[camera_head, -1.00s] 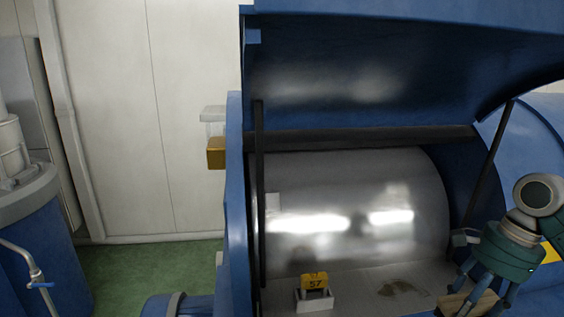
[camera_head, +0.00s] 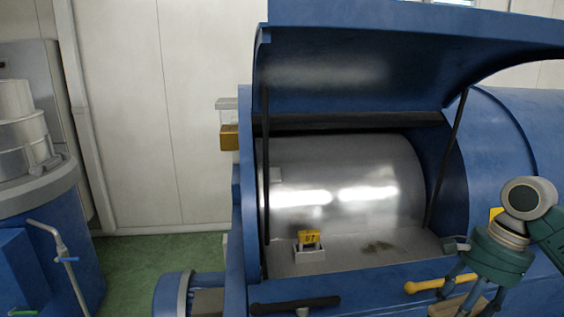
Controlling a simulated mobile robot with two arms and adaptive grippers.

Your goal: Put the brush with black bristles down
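My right gripper (camera_head: 468,289) is in the lower right, in front of the blue machine. Its fingers are around a pale wooden piece (camera_head: 456,307), which stays with the gripper across the frames; it appears to be the brush. Its bristles are out of sight, so their colour cannot be told. The lower part of the piece is cut off by the picture's bottom edge. My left gripper is not in view.
The blue machine (camera_head: 355,290) has its hood (camera_head: 350,75) raised over a shiny metal drum (camera_head: 345,185). A yellow number marker (camera_head: 309,239) stands beside a dark stain (camera_head: 380,246). A yellow handle (camera_head: 430,285) is near my gripper. Green floor (camera_head: 150,265) is clear at left.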

